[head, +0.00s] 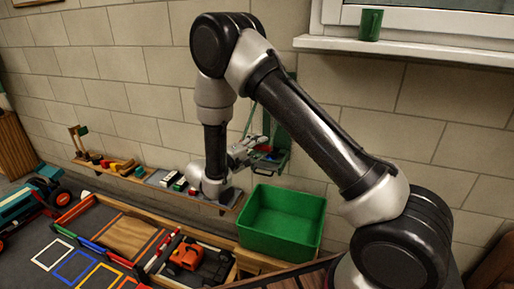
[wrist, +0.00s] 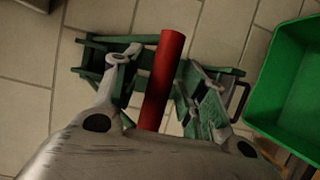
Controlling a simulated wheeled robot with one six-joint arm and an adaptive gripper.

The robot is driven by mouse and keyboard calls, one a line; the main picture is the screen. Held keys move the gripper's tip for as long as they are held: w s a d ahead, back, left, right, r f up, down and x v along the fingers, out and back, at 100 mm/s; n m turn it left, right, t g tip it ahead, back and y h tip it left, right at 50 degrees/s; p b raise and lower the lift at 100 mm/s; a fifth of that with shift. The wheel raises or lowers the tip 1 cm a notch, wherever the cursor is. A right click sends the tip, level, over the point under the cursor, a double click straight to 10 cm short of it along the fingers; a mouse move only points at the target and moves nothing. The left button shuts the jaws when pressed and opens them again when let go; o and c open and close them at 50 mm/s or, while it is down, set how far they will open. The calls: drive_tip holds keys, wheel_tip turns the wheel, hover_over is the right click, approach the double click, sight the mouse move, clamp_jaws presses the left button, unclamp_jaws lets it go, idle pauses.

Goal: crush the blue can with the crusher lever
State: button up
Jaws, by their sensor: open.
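The green crusher (head: 281,133) is mounted on the block wall behind my arm; its green frame also shows in the wrist view (wrist: 92,62). A red bar (wrist: 166,75), which looks like the lever's grip, runs up the middle of the wrist view. My gripper (head: 250,148) is beside the crusher. In the wrist view my gripper (wrist: 163,72) is open, with the red bar between its fingers. I cannot tell whether either finger touches it. I cannot make out the blue can in either view.
A green bin (head: 283,222) stands below and right of the crusher. A wooden shelf (head: 130,178) with small items runs along the wall at left. A framed play area with an orange vehicle (head: 186,257) lies lower left. A green mug (head: 370,24) stands on the windowsill.

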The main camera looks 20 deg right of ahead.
clamp_jaws()
drive_tip(key=shift+r, duration=0.1)
